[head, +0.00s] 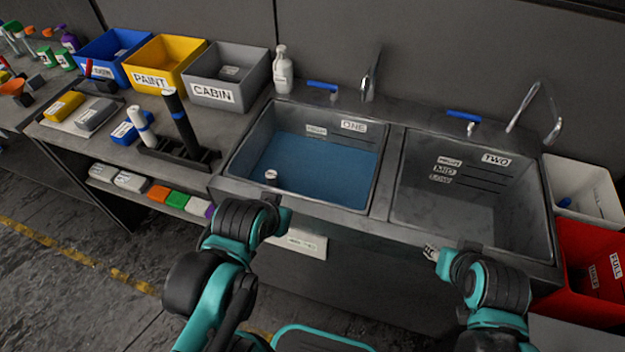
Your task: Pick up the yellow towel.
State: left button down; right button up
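A yellow block-like item (64,106) lies on the counter at the left, beside a grey one; I cannot tell whether it is a folded towel. Folded cloth-like pieces lie on the shelf below the counter, among them an orange one (158,193) and a green one (176,199); no piece there is clearly yellow. My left gripper (283,214) is in front of the left basin's front edge, well to the right of these. My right gripper (432,252) is in front of the right basin. Both grippers are small and partly hidden, so their opening is unclear.
Basin ONE (300,195) holds blue water; basin TWO (400,215) looks empty. Blue, yellow PAINT and grey CABIN bins (262,58) line the wall. Dark and white rolls stand in a black rack (205,158) on the counter. A red bin (570,270) stands at right. Floor is open at left.

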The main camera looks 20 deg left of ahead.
aim_at(61, 109)
jog(key=u, duration=2.1)
jog(key=i+j+u, duration=0.1)
jog(key=i+u, duration=0.35)
jog(key=i, duration=0.65)
jog(key=i+j+z, duration=0.2)
jog(key=i, duration=0.35)
jog(key=i+z, duration=0.25)
jog(key=i, duration=0.3)
